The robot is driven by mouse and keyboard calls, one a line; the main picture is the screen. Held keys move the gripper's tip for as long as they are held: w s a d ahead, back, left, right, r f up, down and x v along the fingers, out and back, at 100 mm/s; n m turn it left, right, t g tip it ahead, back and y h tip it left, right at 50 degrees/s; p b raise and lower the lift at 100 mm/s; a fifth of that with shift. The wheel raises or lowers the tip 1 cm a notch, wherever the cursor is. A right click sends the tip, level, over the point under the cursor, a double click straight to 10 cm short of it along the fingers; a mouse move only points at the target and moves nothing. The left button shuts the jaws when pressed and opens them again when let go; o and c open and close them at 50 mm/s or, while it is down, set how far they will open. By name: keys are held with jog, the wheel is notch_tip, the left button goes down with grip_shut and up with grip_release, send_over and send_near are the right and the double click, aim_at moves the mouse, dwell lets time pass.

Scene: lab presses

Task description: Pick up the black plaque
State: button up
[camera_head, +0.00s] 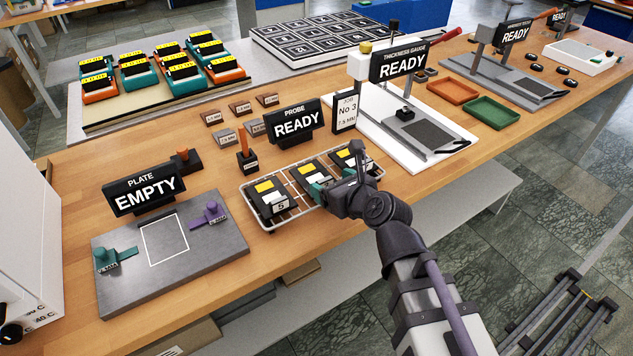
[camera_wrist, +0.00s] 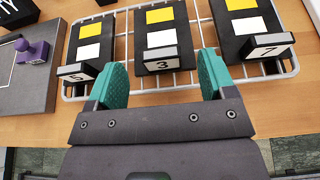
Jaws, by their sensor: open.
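Three black plaques lie in a row on a wire rack, each with a yellow patch, a white patch and a numbered tag. In the wrist view the plaque tagged 3 (camera_wrist: 160,30) is in the middle, one tagged 7 (camera_wrist: 248,25) is to its right, and another (camera_wrist: 90,40) is to its left. In the head view the left plaque (camera_head: 267,197) shows a 5; the middle plaque (camera_head: 312,177) is partly hidden. My gripper (camera_wrist: 162,62) is open and empty, its teal fingers apart at the near end of the middle plaque. It also shows in the head view (camera_head: 325,190).
The wire rack (camera_head: 290,218) stands near the bench's front edge. Left is a grey plate fixture (camera_head: 165,270) with an "EMPTY" sign (camera_head: 144,190). Behind are a "READY" probe sign (camera_head: 295,122) and small sample tiles. A thickness gauge (camera_head: 405,120) stands to the right.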

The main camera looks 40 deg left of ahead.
aim_at(325, 180)
jog(key=x, duration=0.3)
jog(key=shift+w+a+f+b, duration=0.15)
jog(key=shift+a+f+b, duration=0.1)
jog(key=shift+b, duration=0.15)
jog(key=shift+r, duration=0.1)
jog(key=shift+d, duration=0.1)
jog(key=shift+c, duration=0.3)
jog(key=c, duration=1)
